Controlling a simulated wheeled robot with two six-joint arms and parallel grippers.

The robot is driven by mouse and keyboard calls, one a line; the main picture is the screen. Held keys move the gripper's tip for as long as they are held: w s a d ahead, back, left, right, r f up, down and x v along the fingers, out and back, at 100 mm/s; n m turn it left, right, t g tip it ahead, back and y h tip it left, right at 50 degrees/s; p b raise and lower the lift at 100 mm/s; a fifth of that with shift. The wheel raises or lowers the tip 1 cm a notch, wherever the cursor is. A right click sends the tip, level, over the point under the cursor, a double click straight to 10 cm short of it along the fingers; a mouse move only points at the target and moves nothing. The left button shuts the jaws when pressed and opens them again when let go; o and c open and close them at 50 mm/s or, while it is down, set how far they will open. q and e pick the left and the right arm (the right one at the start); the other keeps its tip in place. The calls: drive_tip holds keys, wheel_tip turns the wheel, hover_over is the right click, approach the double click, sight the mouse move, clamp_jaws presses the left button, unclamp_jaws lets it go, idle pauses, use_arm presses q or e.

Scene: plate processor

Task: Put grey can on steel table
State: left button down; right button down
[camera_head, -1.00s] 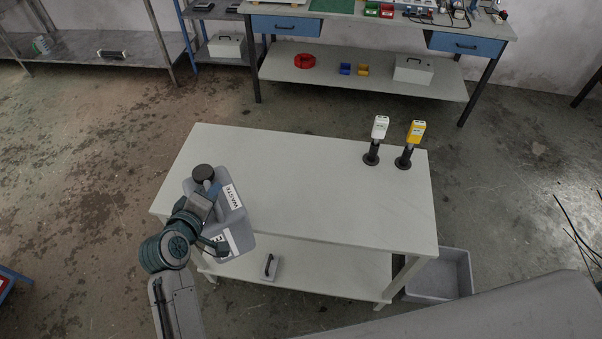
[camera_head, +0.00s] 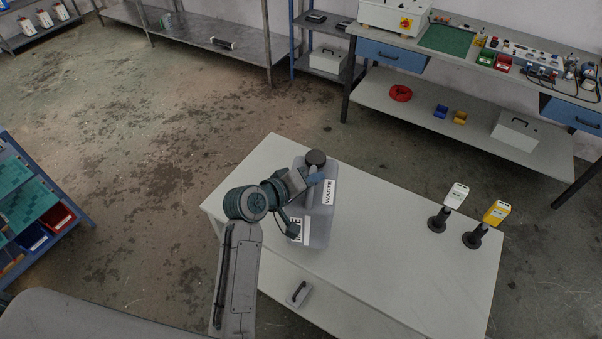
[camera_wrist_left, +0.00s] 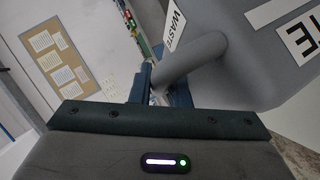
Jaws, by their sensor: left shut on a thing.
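The grey can (camera_head: 319,222) is a plastic canister with a black cap (camera_head: 316,157) and white labels, one reading WASTE. My left gripper (camera_head: 314,188) is shut on its handle. The can is seen over the left part of the white table (camera_head: 400,240); I cannot tell how far above it. In the left wrist view the can (camera_wrist_left: 235,75) fills the upper right, its handle between the fingers. A long steel table (camera_head: 190,35) stands by the back wall at upper left. My right gripper is not in view.
A white and a yellow handheld device (camera_head: 457,195) (camera_head: 497,212) stand on black holders on the white table. A blue rack (camera_head: 40,200) is at left, a workbench (camera_head: 480,110) at back right. The steel table holds a small dark-topped item (camera_head: 222,43). Open floor (camera_head: 150,150) lies between.

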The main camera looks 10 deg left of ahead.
use_arm(q)
drive_tip(key=w+a, duration=0.2)
drive_tip(key=a, duration=0.1)
drive_tip(key=w+a, duration=0.1)
drive_tip(key=shift+w+a+f, duration=0.3)
drive_tip(key=shift+a, duration=0.05)
drive_tip(key=w+a+f+b, duration=0.4)
drive_tip(key=w+a+b, duration=0.1)
drive_tip(key=a+b, duration=0.3)
drive_tip(key=shift+w+f+b, duration=0.2)
drive_tip(key=shift+w+b, duration=0.2)
drive_tip(key=shift+s, duration=0.1)
drive_tip(key=c, duration=1.8)
unclamp_jaws()
drive_tip(key=shift+f, duration=0.15)
drive_tip(key=o, duration=0.4)
drive_tip(key=shift+o, duration=0.2)
